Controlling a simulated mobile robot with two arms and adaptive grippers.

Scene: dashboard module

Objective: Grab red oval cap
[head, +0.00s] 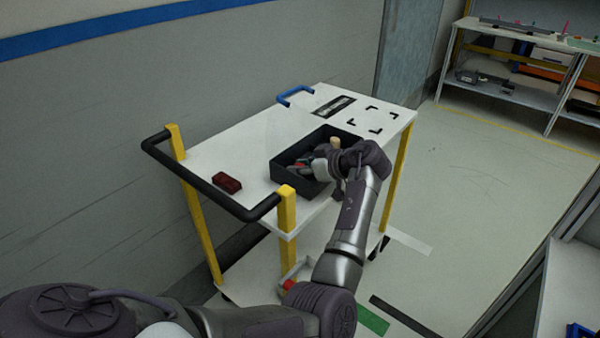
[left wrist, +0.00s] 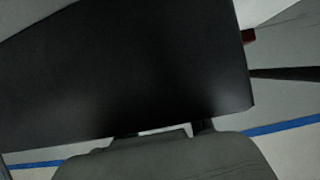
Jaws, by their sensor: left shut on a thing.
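My left gripper (head: 300,169) reaches down into the black bin (head: 285,160) on the white cart. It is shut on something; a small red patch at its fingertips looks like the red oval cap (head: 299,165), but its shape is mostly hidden. In the left wrist view, the black bin wall (left wrist: 130,70) fills most of the picture and the fingertips do not show. My right gripper is not in view.
A dark red block (head: 227,183) lies on the cart top (head: 225,155), left of the bin; a red bit also shows in the left wrist view (left wrist: 249,36). A black handle (head: 205,186) and yellow posts edge the cart.

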